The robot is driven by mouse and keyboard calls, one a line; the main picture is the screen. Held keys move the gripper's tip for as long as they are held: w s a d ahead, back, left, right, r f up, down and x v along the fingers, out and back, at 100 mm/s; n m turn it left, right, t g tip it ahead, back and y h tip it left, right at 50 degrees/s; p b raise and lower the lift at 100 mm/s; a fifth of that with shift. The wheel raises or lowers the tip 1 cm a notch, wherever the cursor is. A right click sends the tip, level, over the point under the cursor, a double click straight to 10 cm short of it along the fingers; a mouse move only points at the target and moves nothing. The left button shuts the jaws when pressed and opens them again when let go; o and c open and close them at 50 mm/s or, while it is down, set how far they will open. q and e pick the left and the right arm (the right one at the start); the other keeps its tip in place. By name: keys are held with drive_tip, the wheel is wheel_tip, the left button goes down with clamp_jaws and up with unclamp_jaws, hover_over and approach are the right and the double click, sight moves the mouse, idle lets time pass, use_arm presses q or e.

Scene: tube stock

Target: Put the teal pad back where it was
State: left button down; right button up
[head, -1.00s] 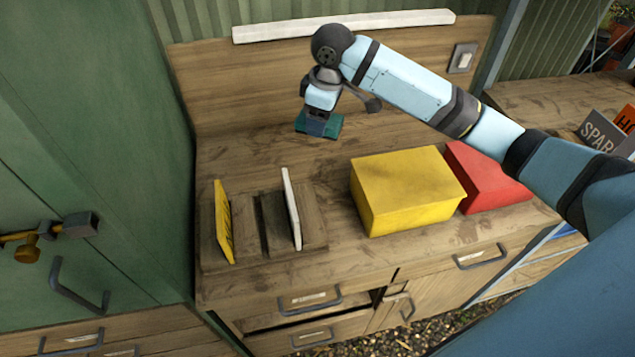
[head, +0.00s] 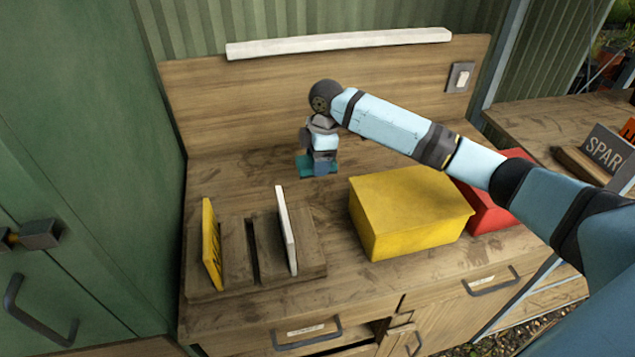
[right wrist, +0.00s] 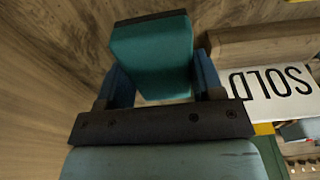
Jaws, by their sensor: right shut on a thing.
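The teal pad (head: 306,165) is in my right gripper (head: 321,167), near the back of the wooden bench. In the right wrist view the pad (right wrist: 152,58) sits between the two blue fingers of the right gripper (right wrist: 163,85), which is shut on it. In the head view the gripper partly hides the pad, and I cannot tell whether it touches the bench top. My left gripper is not in view.
A slotted wooden rack (head: 235,270) at the front left holds a yellow sign (head: 211,245) and a white sign (head: 287,230), which reads SOLD in the wrist view (right wrist: 270,92). A yellow box (head: 410,212) and a red box (head: 490,207) stand right. The bench's middle is clear.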

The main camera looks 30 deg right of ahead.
sight(316, 191)
wheel_tip(316, 191, down, 8)
drive_tip(key=shift+r, duration=0.1)
idle(0.4)
drive_tip(key=o, duration=1.1)
drive_tip(key=shift+o, duration=0.2)
drive_tip(key=r, duration=0.4)
drive_tip(key=d+r, duration=0.1)
drive_tip(key=r, duration=0.7)
drive_tip(key=shift+s+d, duration=0.2)
drive_tip(key=shift+r, duration=0.1)
